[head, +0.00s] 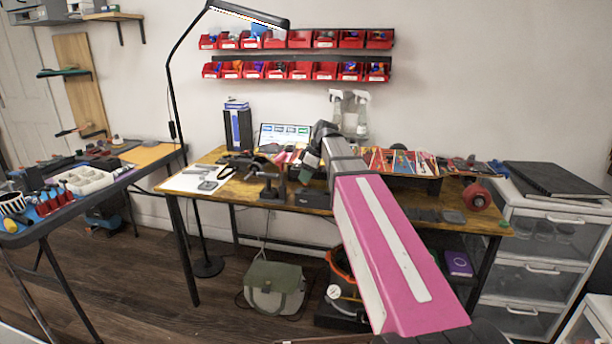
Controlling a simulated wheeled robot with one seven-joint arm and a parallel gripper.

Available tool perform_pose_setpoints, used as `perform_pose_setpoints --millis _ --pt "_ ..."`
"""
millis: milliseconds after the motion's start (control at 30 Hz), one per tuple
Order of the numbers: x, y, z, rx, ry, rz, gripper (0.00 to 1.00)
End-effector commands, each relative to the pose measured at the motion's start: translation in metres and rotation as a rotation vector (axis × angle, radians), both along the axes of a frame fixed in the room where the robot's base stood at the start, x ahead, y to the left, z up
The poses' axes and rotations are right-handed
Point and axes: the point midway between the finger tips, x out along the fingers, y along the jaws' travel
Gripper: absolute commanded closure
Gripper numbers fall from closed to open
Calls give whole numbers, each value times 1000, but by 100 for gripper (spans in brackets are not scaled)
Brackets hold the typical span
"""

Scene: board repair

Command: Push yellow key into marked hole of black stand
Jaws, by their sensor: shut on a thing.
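My gripper (305,164) is at the far end of my arm, low over the middle of the wooden workbench. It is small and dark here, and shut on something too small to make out. A dark upright stand (272,184) is on the bench just left of my gripper. A low black block (312,198) lies on the bench below my gripper. I cannot tell which of these is the black stand with the marked hole. I cannot make out the yellow key or any hole.
Red bins (300,70) hang on the wall. A drawer unit (545,235) stands at right.

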Motion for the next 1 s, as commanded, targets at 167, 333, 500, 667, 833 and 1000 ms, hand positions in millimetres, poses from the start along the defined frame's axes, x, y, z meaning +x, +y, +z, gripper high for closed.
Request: perform_pose_setpoints --millis 167,333,500,667,833,1000 --pt "0 0 0 0 0 0 100" --pt "0 0 -1 0 0 0 100" --pt "0 0 -3 0 0 0 100" --pt "0 0 -6 0 0 0 100" --pt "0 0 -9 0 0 0 100" --pt "0 0 -12 0 0 0 100"
